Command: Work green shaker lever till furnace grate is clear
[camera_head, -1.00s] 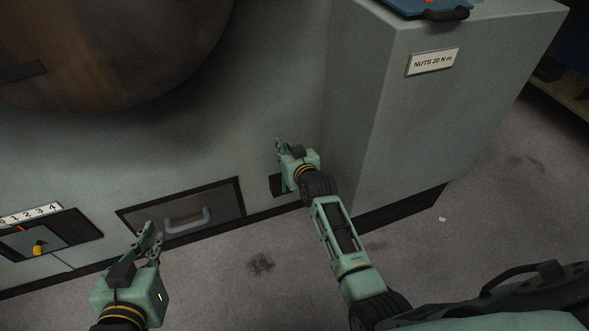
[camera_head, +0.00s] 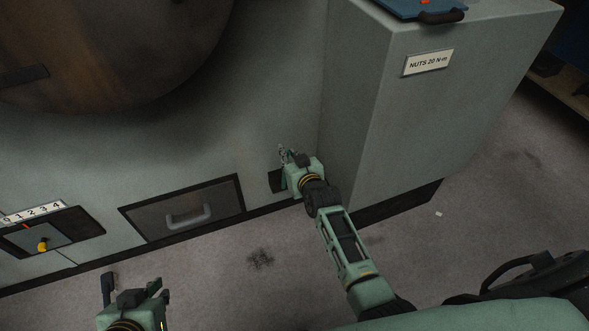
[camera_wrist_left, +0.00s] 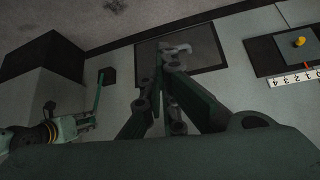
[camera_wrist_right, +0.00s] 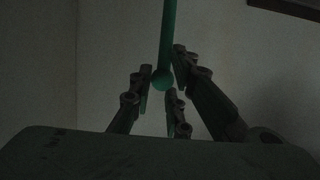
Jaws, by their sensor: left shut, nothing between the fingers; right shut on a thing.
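The green shaker lever (camera_wrist_right: 166,38) shows in the right wrist view as a rod with a ball end between my right fingers (camera_wrist_right: 163,90). In the left wrist view the lever (camera_wrist_left: 98,98) comes out of a dark slot (camera_wrist_left: 107,76) low in the furnace front. My right gripper (camera_head: 287,154) is shut on the lever in front of that slot, beside the grey cabinet. My left gripper (camera_head: 135,290) is at the bottom edge of the head view, away from the furnace front; its fingers meet, empty, in the left wrist view (camera_wrist_left: 168,62). The grate itself is not visible.
A dark drawer or door with a grey handle (camera_head: 189,216) is left of the slot. Further left is a numbered panel (camera_head: 33,213) with a red pointer and yellow knob (camera_head: 42,244). The grey cabinet (camera_head: 440,120) stands right. Open floor lies in front.

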